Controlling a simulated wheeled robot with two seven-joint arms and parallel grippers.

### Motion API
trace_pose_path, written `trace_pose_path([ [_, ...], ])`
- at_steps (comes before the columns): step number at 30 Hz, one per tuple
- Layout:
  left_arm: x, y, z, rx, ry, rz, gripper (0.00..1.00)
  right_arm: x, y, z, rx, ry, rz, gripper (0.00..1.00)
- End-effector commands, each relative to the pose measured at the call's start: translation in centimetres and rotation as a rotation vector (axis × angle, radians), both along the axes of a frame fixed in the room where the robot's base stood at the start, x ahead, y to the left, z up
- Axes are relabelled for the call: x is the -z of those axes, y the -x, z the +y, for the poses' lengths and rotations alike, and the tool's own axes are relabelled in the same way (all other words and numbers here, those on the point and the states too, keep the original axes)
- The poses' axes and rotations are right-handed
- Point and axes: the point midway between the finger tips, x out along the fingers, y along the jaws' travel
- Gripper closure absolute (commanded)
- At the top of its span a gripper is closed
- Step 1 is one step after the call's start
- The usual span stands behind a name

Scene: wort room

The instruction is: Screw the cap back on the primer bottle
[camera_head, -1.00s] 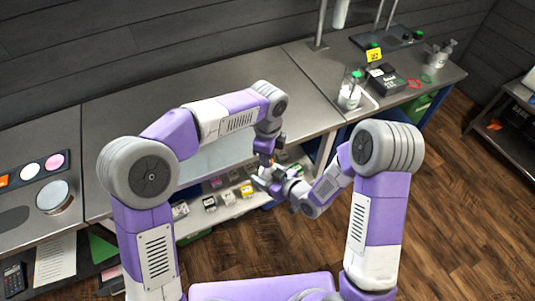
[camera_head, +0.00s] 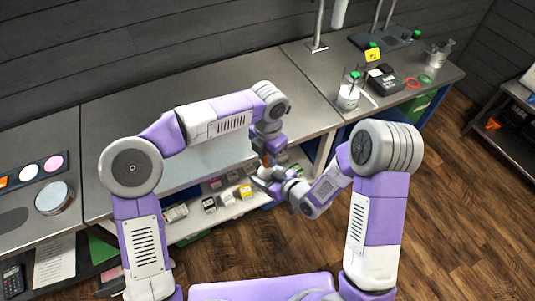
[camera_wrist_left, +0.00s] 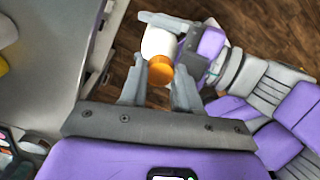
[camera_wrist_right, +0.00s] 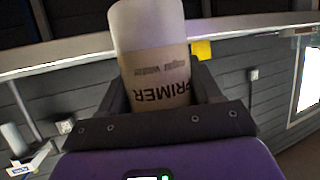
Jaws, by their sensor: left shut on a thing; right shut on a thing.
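The white primer bottle (camera_wrist_right: 150,45), labelled PRIMER, is between the jaws of my right gripper (camera_wrist_right: 155,100), which is shut on it. The bottle (camera_wrist_left: 158,42) also shows in the left wrist view, with my right jaws around it. The orange cap (camera_wrist_left: 160,69) is between the fingertips of my left gripper (camera_wrist_left: 159,75), which is shut on it. The cap lines up with the bottle's end and overlaps it in view. I cannot tell whether the cap is seated or the threads meet. In the head view the two grippers meet in front of the bench, and the arms partly hide both items.
The steel bench (camera_head: 110,120) runs behind my arms, with a lower shelf (camera_head: 225,208) holding several small boxes. A beaker with a green-capped bottle (camera_head: 349,95) and a dark device (camera_head: 385,80) stand at the right. The floor (camera_head: 440,200) at the right is clear.

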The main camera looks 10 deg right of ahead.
Motion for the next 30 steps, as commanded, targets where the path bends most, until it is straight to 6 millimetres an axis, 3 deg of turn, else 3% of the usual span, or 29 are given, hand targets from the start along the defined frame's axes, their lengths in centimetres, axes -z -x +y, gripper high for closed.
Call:
trace_pose_path([
  [4, -0.1, 0.0, 0.0, 0.093, 0.002, 0.0, 0.96, 0.0, 0.0, 0.0, 0.0, 0.0, -0.001, 1.0],
  [12, -0.1, 0.0, 0.0, 0.099, 0.001, -0.002, 0.96, 0.0, 0.0, 0.0, 0.0, -0.001, -0.001, 1.0],
  [13, -0.1, 0.0, 0.0, 0.099, 0.001, -0.002, 0.67, 0.0, 0.0, 0.0, 0.0, -0.001, -0.001, 1.0],
  [18, -0.1, 0.0, 0.0, 0.098, 0.001, -0.002, 0.43, 0.0, 0.0, 0.0, 0.0, -0.001, -0.001, 1.0],
  [26, -0.2, 0.0, 0.0, 0.097, 0.002, -0.002, 0.43, -0.1, 0.0, 0.0, 0.0, -0.001, -0.002, 1.0],
  [30, -1.5, -0.1, 0.0, 0.096, 0.004, -0.003, 0.43, -0.1, 0.0, 0.0, 0.0, -0.001, -0.002, 1.0],
])
